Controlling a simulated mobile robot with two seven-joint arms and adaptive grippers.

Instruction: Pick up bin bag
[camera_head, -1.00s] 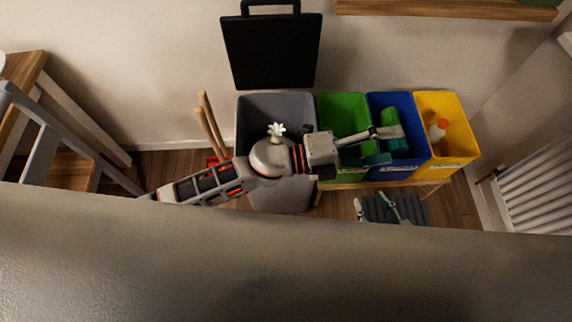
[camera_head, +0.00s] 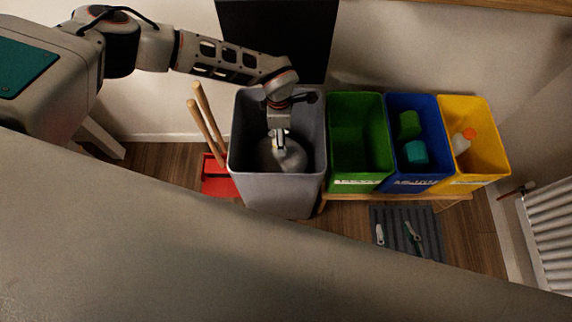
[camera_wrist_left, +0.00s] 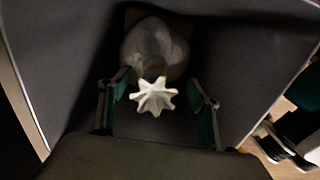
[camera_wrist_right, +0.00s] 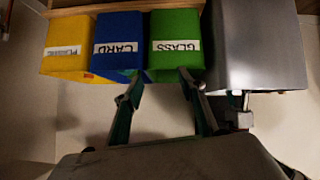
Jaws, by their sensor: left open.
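The bin bag (camera_head: 290,160) is a greyish-white bag with a tied neck and a pale frilled top, inside the tall grey bin (camera_head: 250,190). It also shows in the left wrist view (camera_wrist_left: 155,48), its frilled top (camera_wrist_left: 153,97) closest to the camera. My left gripper (camera_head: 279,142) points down into the bin. Its fingers (camera_wrist_left: 158,85) are open, one on each side of the bag's neck, with gaps visible. My right gripper (camera_wrist_right: 158,88) is open and empty in front of the bins. Only its fingertips show low in the head view (camera_head: 396,234).
The bin's black lid (camera_head: 275,40) stands open behind. Green (camera_head: 358,120), blue (camera_head: 410,170) and yellow (camera_head: 480,120) bins stand on a wooden rack to the right. A red dustpan (camera_head: 218,180) with wooden handles stands left. A radiator (camera_head: 550,230) is far right.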

